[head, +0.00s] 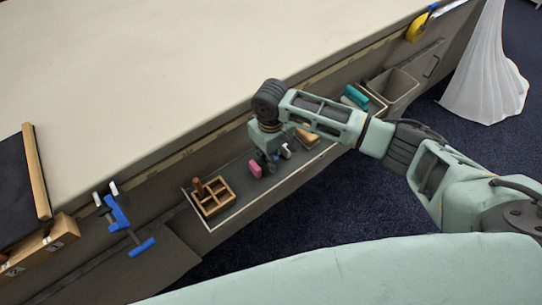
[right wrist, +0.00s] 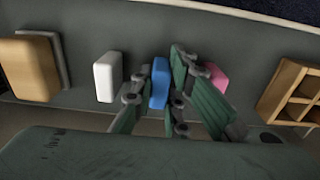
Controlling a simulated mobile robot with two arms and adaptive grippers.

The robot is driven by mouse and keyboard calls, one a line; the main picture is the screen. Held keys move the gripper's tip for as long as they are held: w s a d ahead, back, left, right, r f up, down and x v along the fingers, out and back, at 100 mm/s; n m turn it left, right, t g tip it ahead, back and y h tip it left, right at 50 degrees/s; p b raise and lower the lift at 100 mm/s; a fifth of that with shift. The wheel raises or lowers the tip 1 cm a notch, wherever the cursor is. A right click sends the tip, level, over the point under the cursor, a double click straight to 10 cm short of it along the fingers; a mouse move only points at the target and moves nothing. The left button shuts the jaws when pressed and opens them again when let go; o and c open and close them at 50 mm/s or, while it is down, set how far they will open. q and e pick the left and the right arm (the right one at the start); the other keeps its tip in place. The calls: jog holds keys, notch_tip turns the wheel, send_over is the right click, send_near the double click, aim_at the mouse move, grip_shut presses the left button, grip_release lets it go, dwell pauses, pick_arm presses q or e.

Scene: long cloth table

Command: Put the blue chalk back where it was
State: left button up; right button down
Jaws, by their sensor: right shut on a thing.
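The blue chalk (right wrist: 159,84) is a short upright block between the fingers of my right gripper (right wrist: 157,90) in the right wrist view. The fingers are shut on it. In the head view my right gripper (head: 270,162) reaches down into the long grey tray (head: 240,208) along the table's side, and it hides most or all of the blue chalk. The pink chalk (right wrist: 215,77) is on the right of the blue one and the white chalk (right wrist: 108,77) on its left. I cannot tell whether the blue chalk touches the tray floor. My left gripper is out of view.
A wooden divided box (head: 229,190) stands at the tray's near-left end. A wooden block (right wrist: 30,68) lies beyond the white chalk. Teal blocks (head: 355,96) and a grey bin (head: 411,84) are farther right. A blue clamp (head: 120,214) hangs at the table edge.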

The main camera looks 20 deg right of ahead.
jog(key=c, duration=1.7)
grip_release()
jog(key=shift+f, duration=0.1)
jog(key=shift+c, duration=0.2)
notch_tip(320, 180, up, 12)
jog(key=shift+r+p, duration=0.2)
jog(key=shift+p, duration=0.15)
